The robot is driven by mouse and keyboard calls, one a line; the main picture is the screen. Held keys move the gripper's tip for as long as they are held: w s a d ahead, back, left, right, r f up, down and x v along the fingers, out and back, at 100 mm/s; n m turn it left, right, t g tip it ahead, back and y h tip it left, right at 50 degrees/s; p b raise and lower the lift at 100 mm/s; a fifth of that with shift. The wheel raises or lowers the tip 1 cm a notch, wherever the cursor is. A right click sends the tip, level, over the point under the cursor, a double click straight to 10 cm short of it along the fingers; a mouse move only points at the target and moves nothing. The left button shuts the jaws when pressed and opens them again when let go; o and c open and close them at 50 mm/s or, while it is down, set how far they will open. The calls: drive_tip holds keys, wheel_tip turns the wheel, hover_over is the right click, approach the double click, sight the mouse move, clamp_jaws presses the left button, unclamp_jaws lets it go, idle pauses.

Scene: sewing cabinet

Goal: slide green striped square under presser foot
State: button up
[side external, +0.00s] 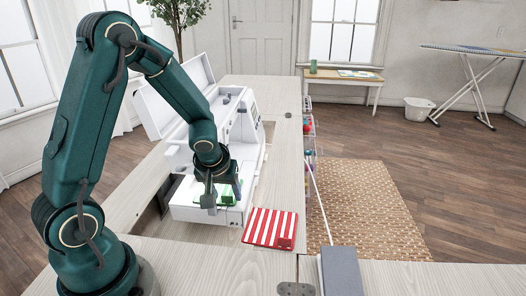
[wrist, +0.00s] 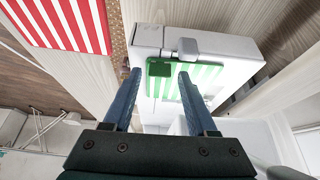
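The green striped square (wrist: 206,76) lies on the white sewing machine's bed. In the side view the green square (side external: 231,191) shows only in part beside my gripper (side external: 209,199). In the wrist view my gripper (wrist: 160,76) is open, its blue-grey fingers apart on either side of the dark green block, with gaps visible. The right finger overlaps the striped cloth in the picture; contact cannot be told. The sewing machine (side external: 246,150) stands behind my gripper. I cannot make out the presser foot clearly.
A red striped square (side external: 268,228) lies on the table (side external: 230,258) at the machine's front right. The machine's open white case (side external: 172,102) is behind.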

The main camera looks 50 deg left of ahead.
idle(0.3)
drive_tip(key=shift+v, duration=2.55)
